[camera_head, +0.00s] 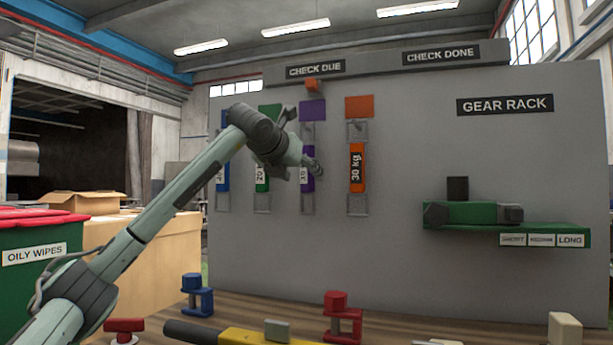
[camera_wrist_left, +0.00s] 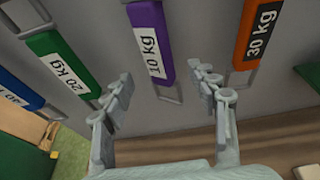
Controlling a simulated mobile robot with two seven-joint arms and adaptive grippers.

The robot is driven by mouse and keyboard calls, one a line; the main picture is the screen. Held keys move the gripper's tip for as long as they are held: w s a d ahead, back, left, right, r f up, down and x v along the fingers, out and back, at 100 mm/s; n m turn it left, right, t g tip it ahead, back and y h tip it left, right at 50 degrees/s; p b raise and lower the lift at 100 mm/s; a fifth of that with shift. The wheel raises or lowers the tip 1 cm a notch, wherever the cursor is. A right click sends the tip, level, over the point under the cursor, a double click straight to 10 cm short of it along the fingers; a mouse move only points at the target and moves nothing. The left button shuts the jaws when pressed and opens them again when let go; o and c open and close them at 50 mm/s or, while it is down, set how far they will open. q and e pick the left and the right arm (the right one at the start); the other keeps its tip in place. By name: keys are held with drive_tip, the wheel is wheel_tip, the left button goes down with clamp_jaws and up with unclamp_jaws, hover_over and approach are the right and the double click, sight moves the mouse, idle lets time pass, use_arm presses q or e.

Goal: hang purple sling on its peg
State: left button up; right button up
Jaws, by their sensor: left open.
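The purple sling (camera_head: 308,184), labelled 10 kg, hangs flat against the grey panel below a purple square (camera_head: 312,110). I cannot see the peg clearly. My right gripper is not in view.
A blue sling (camera_head: 223,180), a green sling (camera_head: 262,178) and an orange sling (camera_head: 357,168) hang beside the purple one. A green shelf (camera_head: 560,230) sticks out at right. A red clamp (camera_head: 341,318) and other tools lie on the wooden bench below.

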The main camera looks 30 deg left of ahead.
use_arm(q)
drive_tip(key=shift+s+d+b, duration=0.2)
drive_tip(key=shift+s+b, duration=0.15)
drive_tip(key=shift+s, duration=0.5)
drive_tip(key=shift+s+d+b, duration=0.25)
drive_tip(key=shift+s+b, duration=0.15)
drive_tip(key=shift+s, duration=0.45)
drive_tip(key=shift+s+d+b, duration=0.2)
drive_tip(key=shift+s+b, duration=0.15)
drive_tip(key=shift+s, duration=0.5)
